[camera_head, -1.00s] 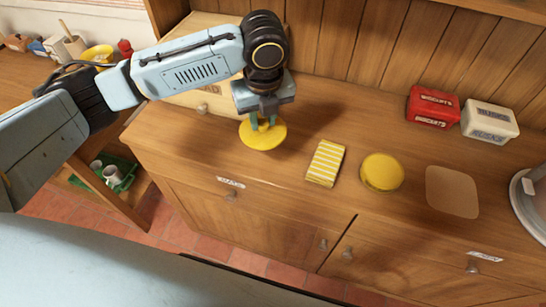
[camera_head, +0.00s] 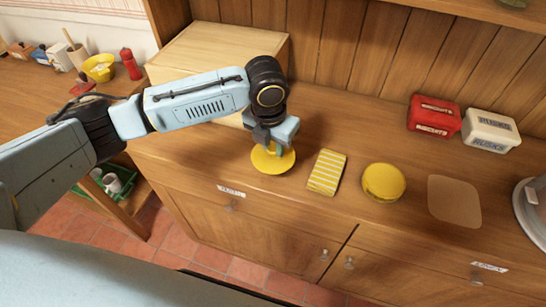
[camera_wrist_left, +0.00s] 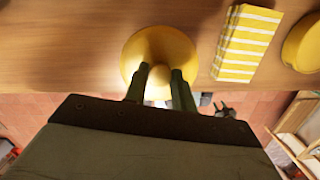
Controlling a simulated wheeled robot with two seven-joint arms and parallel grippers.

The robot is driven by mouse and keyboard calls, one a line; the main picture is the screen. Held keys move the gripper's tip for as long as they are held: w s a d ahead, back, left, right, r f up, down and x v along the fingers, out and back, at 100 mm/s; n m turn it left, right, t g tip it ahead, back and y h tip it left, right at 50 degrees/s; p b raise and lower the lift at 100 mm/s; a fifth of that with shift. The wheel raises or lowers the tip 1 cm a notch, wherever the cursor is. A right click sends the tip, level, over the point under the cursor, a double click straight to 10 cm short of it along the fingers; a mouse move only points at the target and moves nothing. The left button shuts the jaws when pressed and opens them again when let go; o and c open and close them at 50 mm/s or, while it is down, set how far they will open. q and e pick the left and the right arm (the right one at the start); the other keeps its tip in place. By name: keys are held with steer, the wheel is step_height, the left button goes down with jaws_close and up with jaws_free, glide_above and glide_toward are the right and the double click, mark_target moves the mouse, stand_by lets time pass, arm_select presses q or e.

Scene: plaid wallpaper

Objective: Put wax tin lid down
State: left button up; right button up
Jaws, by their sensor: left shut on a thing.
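The wax tin lid is a round yellow disc (camera_head: 286,164) over the wooden counter, left of a striped cloth. My left gripper (camera_head: 272,148) is shut on the middle of the lid from above. In the left wrist view, the two fingers (camera_wrist_left: 160,76) close on the lid's central knob, and the lid's yellow rim (camera_wrist_left: 187,45) spreads beyond them. I cannot tell whether the lid touches the counter. A round yellow tin (camera_head: 384,182), seemingly the wax tin, stands right of the cloth; it also shows at the wrist view's right edge (camera_wrist_left: 305,45). My right gripper is not in view.
The yellow-and-white striped cloth (camera_head: 327,172) lies close to the lid's right. A tan mat (camera_head: 454,201), a red box (camera_head: 434,116) and a white box (camera_head: 490,130) are farther right. A wooden box (camera_head: 215,60) stands behind my arm. Bare counter (camera_head: 350,125) lies behind the cloth.

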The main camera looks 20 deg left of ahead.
mark_target(272, 152)
arm_select(q)
steer(key=shift+f, duration=2.3)
steer(key=shift+f, duration=0.15)
steer(key=o, duration=1)
steer(key=shift+c, duration=0.2)
step_height(272, 152, up, 12)
steer(key=s+p, duration=0.1)
steer(key=shift+s+a, duration=0.15)
steer(key=shift+s, duration=0.05)
